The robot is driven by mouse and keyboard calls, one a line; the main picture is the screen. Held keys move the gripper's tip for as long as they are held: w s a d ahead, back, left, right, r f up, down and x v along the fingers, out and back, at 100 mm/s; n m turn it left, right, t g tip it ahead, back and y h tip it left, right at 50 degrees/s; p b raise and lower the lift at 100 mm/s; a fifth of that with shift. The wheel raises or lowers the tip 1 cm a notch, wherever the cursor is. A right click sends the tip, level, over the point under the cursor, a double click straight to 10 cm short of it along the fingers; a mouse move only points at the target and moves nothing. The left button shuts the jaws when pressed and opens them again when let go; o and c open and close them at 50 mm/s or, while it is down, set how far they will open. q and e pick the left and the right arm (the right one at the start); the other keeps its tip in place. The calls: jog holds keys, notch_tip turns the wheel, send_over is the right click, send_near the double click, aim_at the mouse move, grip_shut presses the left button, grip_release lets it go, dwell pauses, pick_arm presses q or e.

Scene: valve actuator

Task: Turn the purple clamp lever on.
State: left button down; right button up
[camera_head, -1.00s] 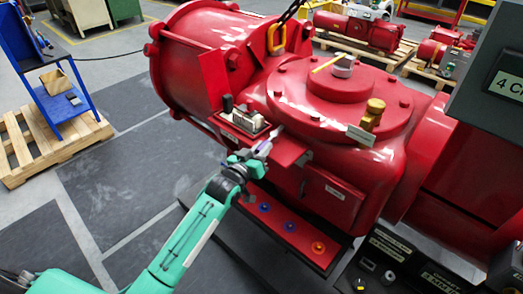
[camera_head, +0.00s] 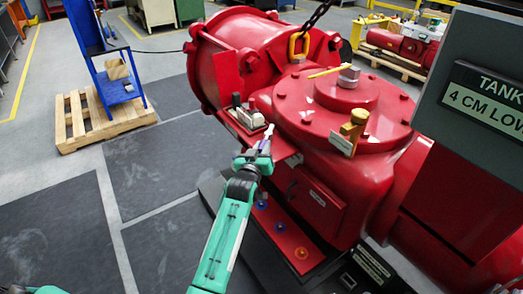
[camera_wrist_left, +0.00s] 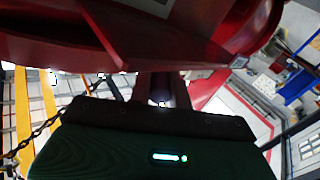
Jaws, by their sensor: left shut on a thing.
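The purple clamp lever (camera_head: 267,133) is a small light-and-purple piece at the near side of the big red valve actuator (camera_head: 345,120), beside a red ledge. My left gripper (camera_head: 260,150) is at the lever's near end and is shut on it. The fingers hide the lower part of the lever. In the left wrist view a dark purplish piece (camera_wrist_left: 160,92) shows between the fingers, in shadow under the red housing; its detail is too dark to tell. My right gripper is not in view.
A small switch block (camera_head: 250,116) sits just left of the lever. A yellow-brown valve fitting (camera_head: 354,126) stands on the actuator. A red plate with coloured knobs (camera_head: 290,238) lies below. A grey sign box (camera_head: 480,95) blocks the right.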

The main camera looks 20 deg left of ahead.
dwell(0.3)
pick_arm(q)
jog(key=c, duration=1.3)
grip_release()
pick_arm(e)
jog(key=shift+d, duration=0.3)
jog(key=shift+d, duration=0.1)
pick_arm(q)
jog(key=shift+s, duration=0.1)
jog(key=s+b, duration=0.3)
jog(key=s, duration=1)
jog(key=shift+s+b, duration=0.3)
jog(key=shift+b, duration=0.05)
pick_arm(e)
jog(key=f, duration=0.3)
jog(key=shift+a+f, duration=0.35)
pick_arm(q)
jog(key=shift+c, duration=0.2)
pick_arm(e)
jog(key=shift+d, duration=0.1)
